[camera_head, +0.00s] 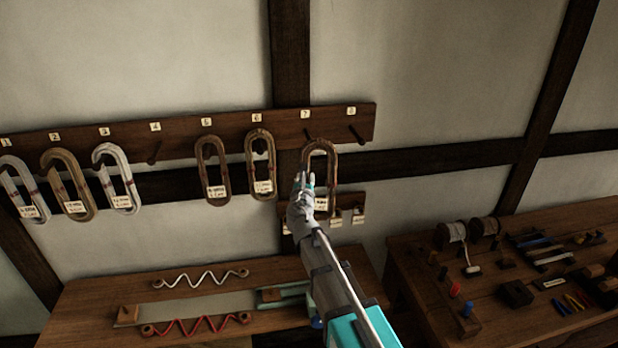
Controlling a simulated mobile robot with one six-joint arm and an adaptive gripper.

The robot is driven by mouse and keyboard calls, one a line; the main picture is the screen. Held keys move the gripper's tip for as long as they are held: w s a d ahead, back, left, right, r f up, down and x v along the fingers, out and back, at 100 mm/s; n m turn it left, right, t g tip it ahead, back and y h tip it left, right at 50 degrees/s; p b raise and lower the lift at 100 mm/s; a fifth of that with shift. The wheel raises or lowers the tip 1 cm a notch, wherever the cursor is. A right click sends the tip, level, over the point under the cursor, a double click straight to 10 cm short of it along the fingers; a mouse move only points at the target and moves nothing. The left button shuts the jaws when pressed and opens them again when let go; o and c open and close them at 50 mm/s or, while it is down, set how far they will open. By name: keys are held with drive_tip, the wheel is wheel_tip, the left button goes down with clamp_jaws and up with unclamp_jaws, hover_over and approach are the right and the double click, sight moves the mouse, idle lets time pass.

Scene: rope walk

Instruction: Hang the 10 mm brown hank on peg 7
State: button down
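A brown hank (333,165) with a pale tag (321,203) is upright in front of the peg board, just below the label for peg 7 (305,114). Its top loop is close to peg 7, and I cannot tell whether the loop is over the peg or in front of it. My gripper (304,181) is at the hank's left strand and covers part of it. The fingers are too small to show whether they are closed on the strand. The tag's writing is too small to read.
The peg board (230,128) holds white, tan and brown hanks at pegs 1, 2, 3, 5 and 6. Peg 4 (154,152) and peg 8 (356,134) are bare. A bench (90,295) is below; a tool table (420,270) stands right.

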drive_tip(key=shift+w, duration=0.25)
drive_tip(key=shift+w+a+f+b, duration=0.35)
drive_tip(key=shift+w+a, duration=0.45)
drive_tip(key=shift+w, duration=1.9)
drive_tip(key=shift+w+a+f+b, duration=0.4)
drive_tip(key=shift+w+a, duration=0.35)
drive_tip(key=shift+w, duration=1.95)
drive_tip(key=shift+w+a+f+b, duration=0.35)
drive_tip(key=shift+w+a, duration=0.45)
drive_tip(key=shift+w, duration=1.9)
drive_tip(key=shift+c, duration=1.5)
unclamp_jaws()
